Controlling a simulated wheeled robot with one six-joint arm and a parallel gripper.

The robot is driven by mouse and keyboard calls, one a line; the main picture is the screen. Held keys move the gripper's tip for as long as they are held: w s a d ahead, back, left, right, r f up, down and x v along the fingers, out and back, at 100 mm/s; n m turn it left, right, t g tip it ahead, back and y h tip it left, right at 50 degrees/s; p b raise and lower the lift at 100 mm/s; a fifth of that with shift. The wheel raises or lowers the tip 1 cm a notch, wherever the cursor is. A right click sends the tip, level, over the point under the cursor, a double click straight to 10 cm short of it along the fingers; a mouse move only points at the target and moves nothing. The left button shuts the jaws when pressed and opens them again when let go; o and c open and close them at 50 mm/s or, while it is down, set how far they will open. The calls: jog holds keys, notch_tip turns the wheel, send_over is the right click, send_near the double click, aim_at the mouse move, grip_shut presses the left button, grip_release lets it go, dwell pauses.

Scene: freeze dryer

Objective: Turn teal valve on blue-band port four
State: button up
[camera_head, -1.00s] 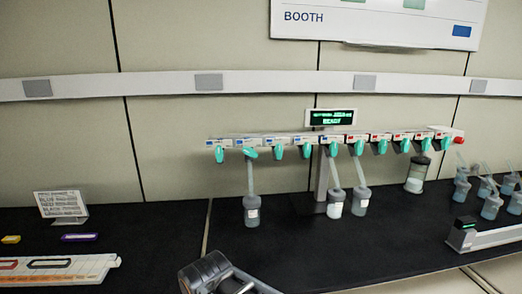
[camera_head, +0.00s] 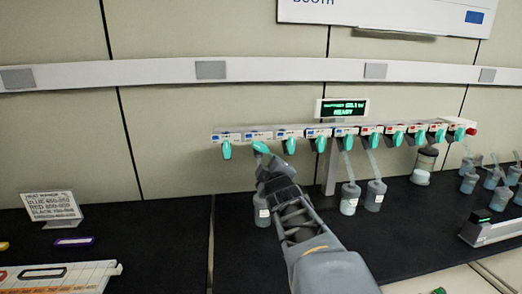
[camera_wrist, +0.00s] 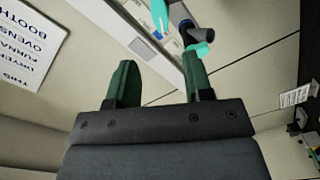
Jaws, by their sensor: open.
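A white manifold bar (camera_head: 240,135) carries a row of teal valves, with blue bands on its left ports and red bands to the right. The labels are too small to read a port number. The leftmost valve (camera_head: 227,150) hangs down; the second valve (camera_head: 260,147) is tilted sideways, and the third valve (camera_head: 289,146) and fourth valve (camera_head: 320,143) from the left hang down. My gripper (camera_head: 268,172) is open and empty just below the second valve, covering part of its flask (camera_head: 262,214). In the wrist view, teal handles (camera_wrist: 203,48) show beyond my open fingers (camera_wrist: 158,68).
Flasks (camera_head: 349,200) hang below ports to the right of my arm. A green display (camera_head: 342,108) stands above the bar. More flasks (camera_head: 468,182) and a grey device (camera_head: 490,230) are at the right. A sign (camera_head: 52,206) and trays are at the left.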

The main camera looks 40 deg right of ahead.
aim_at(261, 148)
jog(key=p+x, duration=0.3)
jog(key=x, duration=1)
jog(key=shift+w, duration=0.1)
jog(key=shift+c, duration=0.5)
grip_shut()
